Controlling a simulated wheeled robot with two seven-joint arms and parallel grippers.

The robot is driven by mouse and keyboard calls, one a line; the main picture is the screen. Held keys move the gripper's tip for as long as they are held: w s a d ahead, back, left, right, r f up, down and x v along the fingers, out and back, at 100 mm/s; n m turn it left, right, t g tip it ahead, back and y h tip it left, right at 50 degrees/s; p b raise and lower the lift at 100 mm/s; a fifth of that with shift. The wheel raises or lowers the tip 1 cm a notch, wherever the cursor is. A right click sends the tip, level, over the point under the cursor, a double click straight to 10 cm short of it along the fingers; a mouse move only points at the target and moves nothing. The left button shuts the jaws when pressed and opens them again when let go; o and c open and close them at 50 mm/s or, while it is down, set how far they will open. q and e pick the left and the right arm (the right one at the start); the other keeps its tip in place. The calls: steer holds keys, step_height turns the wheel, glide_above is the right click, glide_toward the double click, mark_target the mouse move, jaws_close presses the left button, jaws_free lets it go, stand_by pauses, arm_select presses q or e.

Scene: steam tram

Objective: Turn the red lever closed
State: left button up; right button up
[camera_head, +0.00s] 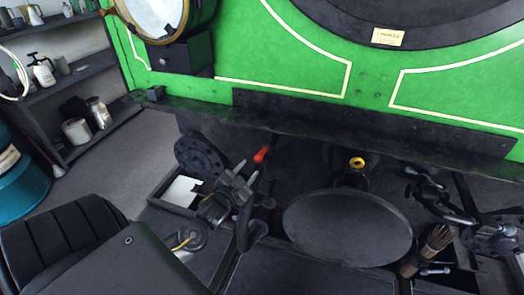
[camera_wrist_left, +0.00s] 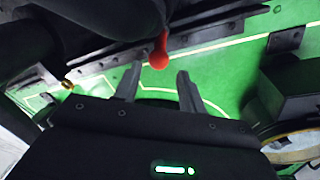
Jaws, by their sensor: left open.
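The red lever (camera_head: 262,154) shows as a small red tip just below the dark beam under the green tram front, near the middle of the head view. In the left wrist view its rounded red end (camera_wrist_left: 160,54) hangs a little beyond the fingertips, roughly in line with the gap between them. My left gripper (camera_head: 247,172) is open and close to the lever, below it in the head view. Its two fingers (camera_wrist_left: 157,78) are spread with nothing between them. The lever's pivot is hidden. Dark parts at the right edge may include my right gripper; its jaws cannot be made out.
A large round buffer (camera_head: 348,228) stands right of the lever, with a yellow ring (camera_head: 357,162) above it. The dark beam (camera_head: 375,122) runs above the lever. A brush (camera_head: 428,248) lies at the lower right. A shelf (camera_head: 85,68) stands at the left.

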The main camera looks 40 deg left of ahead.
mark_target(262, 152)
arm_select(q)
steer(key=w, duration=0.3)
steer(key=w+a, duration=0.1)
steer(key=w, duration=0.3)
steer(key=w+p, duration=0.1)
steer(key=w, duration=0.2)
steer(key=shift+w+a, duration=0.25)
steer(key=shift+a, duration=0.15)
jaws_close()
